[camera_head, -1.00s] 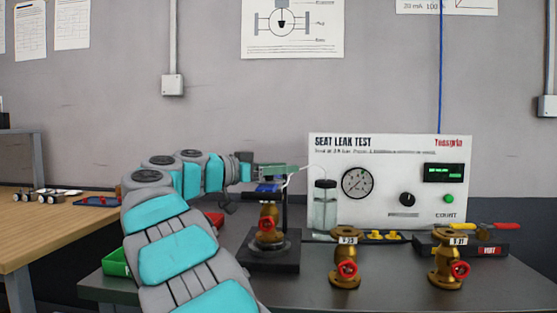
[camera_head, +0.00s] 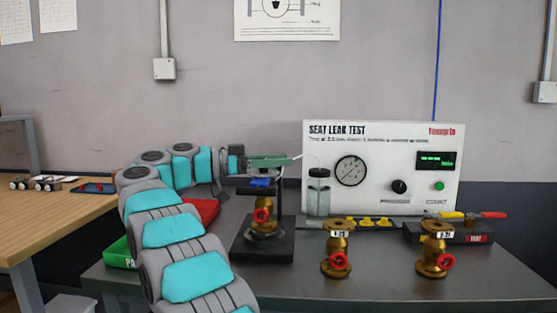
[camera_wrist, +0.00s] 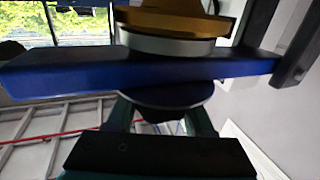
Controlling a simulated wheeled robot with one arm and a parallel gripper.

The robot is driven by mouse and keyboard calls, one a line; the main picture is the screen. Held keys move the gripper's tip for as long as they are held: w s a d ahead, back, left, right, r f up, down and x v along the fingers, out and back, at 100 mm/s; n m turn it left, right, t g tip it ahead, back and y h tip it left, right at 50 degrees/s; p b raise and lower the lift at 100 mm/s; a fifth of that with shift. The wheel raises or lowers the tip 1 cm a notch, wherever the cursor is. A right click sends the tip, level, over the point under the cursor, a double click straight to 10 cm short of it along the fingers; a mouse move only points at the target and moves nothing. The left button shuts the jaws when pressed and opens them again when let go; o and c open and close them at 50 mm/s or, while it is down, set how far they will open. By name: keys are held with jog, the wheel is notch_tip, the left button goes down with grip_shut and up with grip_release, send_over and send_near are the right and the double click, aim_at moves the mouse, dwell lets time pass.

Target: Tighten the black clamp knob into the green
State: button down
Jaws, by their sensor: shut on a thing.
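My gripper (camera_head: 270,162) is over the clamp stand, just above its blue crossbar (camera_head: 262,182). In the wrist view the two green fingers of my gripper (camera_wrist: 160,118) are closed on a dark piece that looks like the black clamp knob (camera_wrist: 152,113), mostly hidden between them. It sits against a blue disc (camera_wrist: 165,95) beside the long blue crossbar (camera_wrist: 150,70). In the head view the knob is hidden by my gripper. A brass valve (camera_head: 264,217) with a red handwheel stands upright under the crossbar on the black base (camera_head: 262,248). No green mark for the knob is discernible.
The white seat leak test panel (camera_head: 385,135) with gauge and green display stands to the right, with a clear jar (camera_head: 318,197) before it. Two brass valves (camera_head: 337,255) (camera_head: 434,255) stand at the front right. Green (camera_head: 120,252) and red (camera_head: 203,211) bins are left, partly behind my arm.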

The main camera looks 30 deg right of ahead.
jog(key=shift+w+a+m+g, duration=0.2)
jog(key=shift+a+m+g, duration=0.15)
jog(key=shift+g, duration=0.25)
jog(key=shift+s+f+m+g+y, duration=0.15)
jog(key=shift+s+m+g+y, duration=0.15)
jog(key=shift+m+g, duration=0.1)
jog(key=c, duration=0.6)
grip_release()
jog(key=shift+w+a, duration=0.1)
jog(key=o, duration=0.3)
